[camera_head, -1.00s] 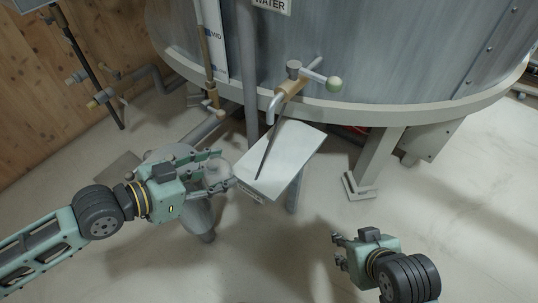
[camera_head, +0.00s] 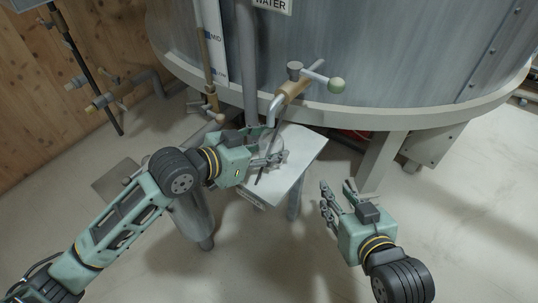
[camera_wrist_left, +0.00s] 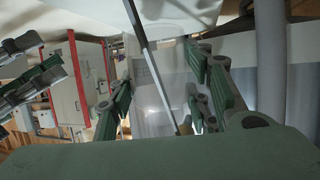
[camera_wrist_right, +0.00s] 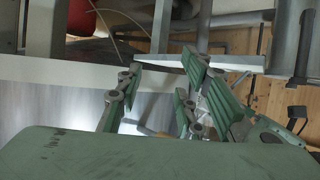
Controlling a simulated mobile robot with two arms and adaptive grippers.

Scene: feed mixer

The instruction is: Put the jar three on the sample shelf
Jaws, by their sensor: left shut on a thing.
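The sample shelf (camera_head: 306,152) is a small white plate in front of the grey tank, below the tap. My left gripper (camera_head: 272,158) is over the shelf's left and middle part, shut on a clear jar (camera_wrist_left: 152,98). The jar shows between the fingers in the left wrist view; in the head view it is faint and partly hidden by the fingers. I cannot tell whether its base touches the shelf.
A tap (camera_head: 290,88) with a pale green knob hangs above the shelf, and a thin dark rod runs down from it past the jar. The grey tank (camera_head: 370,60) and its leg (camera_head: 382,160) stand behind. The floor at the lower right is clear.

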